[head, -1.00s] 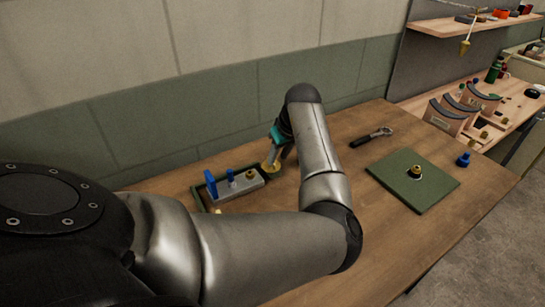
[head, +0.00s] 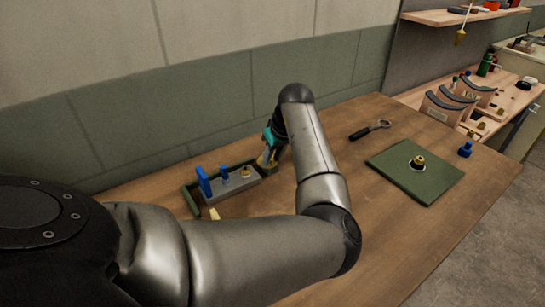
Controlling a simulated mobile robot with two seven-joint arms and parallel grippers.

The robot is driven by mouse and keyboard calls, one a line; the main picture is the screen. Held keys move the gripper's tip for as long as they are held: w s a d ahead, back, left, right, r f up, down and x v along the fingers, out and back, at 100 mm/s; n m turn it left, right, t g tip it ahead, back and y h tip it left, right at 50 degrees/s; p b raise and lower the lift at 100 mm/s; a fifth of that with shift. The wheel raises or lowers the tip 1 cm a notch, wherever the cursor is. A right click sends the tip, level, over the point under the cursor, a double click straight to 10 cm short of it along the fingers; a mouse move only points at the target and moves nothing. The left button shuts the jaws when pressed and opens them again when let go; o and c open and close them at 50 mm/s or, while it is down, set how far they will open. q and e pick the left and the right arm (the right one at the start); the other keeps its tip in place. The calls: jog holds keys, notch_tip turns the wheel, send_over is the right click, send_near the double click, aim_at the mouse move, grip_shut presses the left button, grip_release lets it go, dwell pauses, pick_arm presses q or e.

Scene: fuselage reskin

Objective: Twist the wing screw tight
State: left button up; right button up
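A grey block (head: 232,187) stands in a dark green tray (head: 190,201) near the wall. It carries a tall blue upright piece (head: 204,181), a smaller blue knob-like piece (head: 224,173) and a brass fitting (head: 246,171). I cannot tell for sure which is the wing screw. My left gripper (head: 266,161) points down at the right end of the tray. A brass-coloured part shows at its fingertips, partly hidden by my arm, so I cannot tell if the fingers grip it. My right gripper is not in view.
A green plate (head: 430,185) with a brass fitting (head: 417,162) lies on the right of the wooden table. A wrench (head: 370,130) lies behind it and a blue part (head: 465,150) beside it. The wall runs close behind the tray.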

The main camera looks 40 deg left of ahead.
pick_arm(q)
grip_shut()
dwell(0.4)
